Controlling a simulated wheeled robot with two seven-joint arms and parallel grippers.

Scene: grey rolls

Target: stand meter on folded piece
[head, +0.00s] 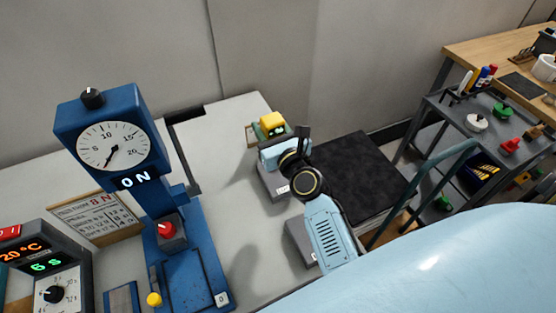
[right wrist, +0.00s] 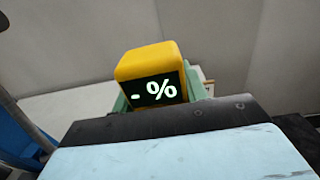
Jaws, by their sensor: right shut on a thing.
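The yellow meter (head: 272,121) is upright at the back of the grey table. In the right wrist view the meter (right wrist: 150,62) faces me, its dark display reading "- %", with green material around its lower part. My right gripper (head: 273,138) is at the meter's lower part and is shut on it; the fingertips are mostly hidden. A grey folded piece (head: 272,184) with a white label lies below and in front of the gripper. Another grey piece (head: 298,240) lies nearer, partly behind my right arm. Whether the meter touches anything beneath it is hidden. My left gripper is not in view.
A blue gauge stand (head: 125,150) with a dial and "ON" display stands at left, beside a control box (head: 50,270). A black mat (head: 360,170) lies right of my gripper. A grey cart (head: 435,125) stands farther right. The table (head: 235,240) left of the grey pieces is clear.

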